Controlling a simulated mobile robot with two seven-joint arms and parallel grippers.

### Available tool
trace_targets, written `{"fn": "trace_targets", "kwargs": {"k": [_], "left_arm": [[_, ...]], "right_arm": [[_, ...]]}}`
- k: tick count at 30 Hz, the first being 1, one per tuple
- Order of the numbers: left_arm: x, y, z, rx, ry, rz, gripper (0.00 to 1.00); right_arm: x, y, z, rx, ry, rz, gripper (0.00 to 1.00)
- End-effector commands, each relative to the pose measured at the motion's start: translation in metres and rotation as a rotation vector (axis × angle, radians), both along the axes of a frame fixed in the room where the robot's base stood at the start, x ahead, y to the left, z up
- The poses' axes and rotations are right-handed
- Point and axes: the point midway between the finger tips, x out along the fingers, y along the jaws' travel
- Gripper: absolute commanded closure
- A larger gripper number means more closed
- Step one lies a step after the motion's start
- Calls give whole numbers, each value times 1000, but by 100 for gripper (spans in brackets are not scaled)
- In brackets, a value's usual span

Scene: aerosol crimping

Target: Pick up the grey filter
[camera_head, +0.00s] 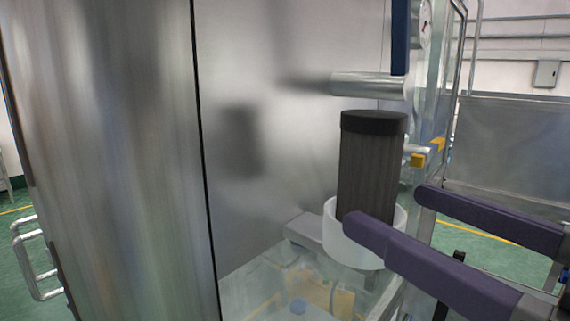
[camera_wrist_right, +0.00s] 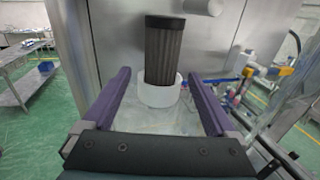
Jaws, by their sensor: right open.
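The grey filter (camera_head: 371,165) is a dark, pleated cylinder with a black cap. It stands upright in a white round cup (camera_head: 340,243) beside a brushed metal wall. The filter also shows in the right wrist view (camera_wrist_right: 163,52), ahead of the gripper and roughly centred between its fingers, with the white cup (camera_wrist_right: 160,96) around its base. My right gripper (camera_head: 390,222) has two purple fingers spread wide, open and empty. In the head view one finger overlaps the front of the cup; I cannot tell whether it touches. My left gripper is not in view.
A metal cylinder (camera_head: 368,85) sticks out from the wall just above the filter. A large steel panel (camera_head: 110,160) fills the left. The cup stands on a clear, see-through surface (camera_head: 262,285). Yellow-ended fittings (camera_head: 418,160) lie right of the filter.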

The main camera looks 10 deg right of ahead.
Motion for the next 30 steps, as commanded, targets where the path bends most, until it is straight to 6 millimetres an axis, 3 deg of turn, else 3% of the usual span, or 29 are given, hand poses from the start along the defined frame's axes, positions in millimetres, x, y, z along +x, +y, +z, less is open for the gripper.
{"fn": "trace_targets", "kwargs": {"k": [1,10,18,27,30], "left_arm": [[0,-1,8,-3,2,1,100],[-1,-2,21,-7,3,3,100],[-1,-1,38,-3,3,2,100],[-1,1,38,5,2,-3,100],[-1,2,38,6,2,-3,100]], "right_arm": [[8,3,5,0,-2,0,8],[32,14,4,-5,-1,3,8],[66,27,3,-6,0,2,8],[71,29,1,-7,0,1,8],[71,29,1,-7,0,1,18]]}}
